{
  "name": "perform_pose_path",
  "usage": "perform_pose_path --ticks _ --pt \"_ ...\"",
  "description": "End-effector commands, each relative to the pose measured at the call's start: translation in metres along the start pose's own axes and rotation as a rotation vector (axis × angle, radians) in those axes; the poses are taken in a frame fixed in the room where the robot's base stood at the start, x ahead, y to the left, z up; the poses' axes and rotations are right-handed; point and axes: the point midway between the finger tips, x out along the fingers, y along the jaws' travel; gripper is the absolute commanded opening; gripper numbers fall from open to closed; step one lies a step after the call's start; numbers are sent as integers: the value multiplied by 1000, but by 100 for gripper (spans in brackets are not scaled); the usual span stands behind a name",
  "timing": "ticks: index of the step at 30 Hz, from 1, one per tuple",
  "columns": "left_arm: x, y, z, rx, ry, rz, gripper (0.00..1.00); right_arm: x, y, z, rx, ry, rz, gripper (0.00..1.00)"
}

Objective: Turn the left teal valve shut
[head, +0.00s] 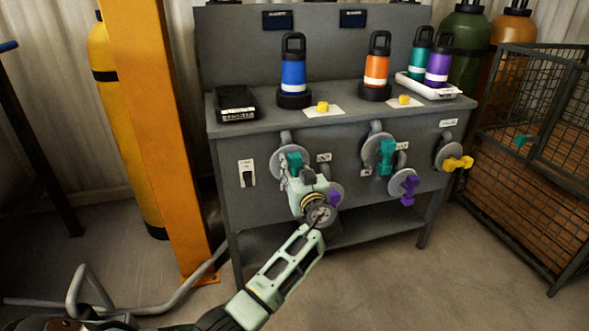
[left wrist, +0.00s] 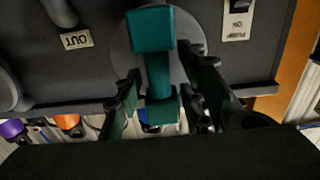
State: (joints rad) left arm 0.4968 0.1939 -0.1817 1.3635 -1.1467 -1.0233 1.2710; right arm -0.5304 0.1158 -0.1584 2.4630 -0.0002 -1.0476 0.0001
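The left teal valve (head: 294,160) is on the front panel of the grey bench, on a round grey disc. My left gripper (head: 297,177) is right in front of it and hides its lower part in the head view. In the left wrist view, which is upside down, the teal handle (left wrist: 158,70) runs lengthwise between the fingers of my left gripper (left wrist: 163,88). One finger is on each side, with narrow gaps visible, so the gripper looks open around the handle. My right gripper is in neither view.
A purple valve (head: 335,194) is partly hidden behind my left gripper. Another teal valve (head: 386,156), a purple valve (head: 408,187) and a yellow valve (head: 458,163) are further right. Bottles stand on the bench top (head: 345,118). An orange post (head: 155,140) is at left, a wire cage (head: 535,140) at right.

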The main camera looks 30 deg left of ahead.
Motion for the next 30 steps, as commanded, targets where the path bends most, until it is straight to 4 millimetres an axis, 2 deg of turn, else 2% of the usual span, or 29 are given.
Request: perform_pose_path --ticks 2,14,23,30 --pt "0 0 0 0 0 0 35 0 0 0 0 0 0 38" --pt "-1 1 0 0 0 2 0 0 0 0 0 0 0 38" --pt "-1 2 1 22 -1 3 0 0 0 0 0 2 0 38" --pt "-1 4 1 132 -1 3 0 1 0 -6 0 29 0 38"
